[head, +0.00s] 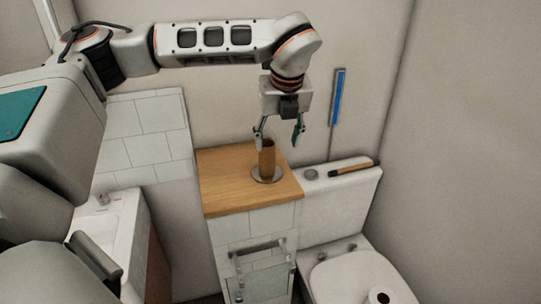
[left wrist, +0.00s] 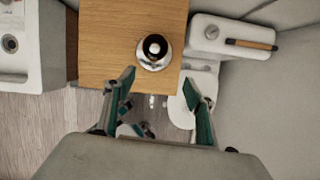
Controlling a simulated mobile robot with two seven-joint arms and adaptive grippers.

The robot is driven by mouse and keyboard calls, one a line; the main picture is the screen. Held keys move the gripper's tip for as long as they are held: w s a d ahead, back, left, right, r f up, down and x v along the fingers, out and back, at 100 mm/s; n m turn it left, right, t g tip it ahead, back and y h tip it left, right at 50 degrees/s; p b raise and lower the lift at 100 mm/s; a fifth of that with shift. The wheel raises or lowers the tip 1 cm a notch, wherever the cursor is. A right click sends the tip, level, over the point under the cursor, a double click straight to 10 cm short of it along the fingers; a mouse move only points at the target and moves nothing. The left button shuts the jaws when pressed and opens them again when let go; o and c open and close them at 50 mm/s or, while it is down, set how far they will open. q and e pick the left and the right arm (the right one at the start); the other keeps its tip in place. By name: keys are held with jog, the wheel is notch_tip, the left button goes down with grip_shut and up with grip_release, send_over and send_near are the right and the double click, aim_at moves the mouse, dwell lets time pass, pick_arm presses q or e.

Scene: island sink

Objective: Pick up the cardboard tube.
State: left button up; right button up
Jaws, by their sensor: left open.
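The brown cardboard tube (head: 267,154) stands upright on a round metal base (head: 266,177) on the wooden counter top. My left gripper (head: 278,136) is open and empty, pointing down just above the tube in the head view. In the left wrist view the tube lies beyond the fingertips of the gripper (left wrist: 159,79), roughly centred between them. My right gripper is not in view.
The wooden counter (head: 225,185) is otherwise bare. To its right, a white cistern (head: 345,190) carries a dark-and-wood stick (head: 354,169). A toilet with a roll (head: 381,297) stands below. A blue strip (head: 339,98) is on the wall behind; a sink (head: 105,235) is at left.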

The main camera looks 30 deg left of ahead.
aim_at(267, 144)
pick_arm(q)
jog(key=shift+n+y, duration=0.3)
jog(key=shift+n, duration=0.2)
jog(key=w+a+f, duration=0.2)
jog(key=a+f, duration=0.1)
jog(key=w+a+f, duration=0.1)
jog(key=a, duration=0.1)
jog(key=shift+a+f+p, duration=0.15)
jog(key=shift+f+p, duration=0.15)
jog(key=shift+f, duration=0.1)
jog(key=c, duration=0.8)
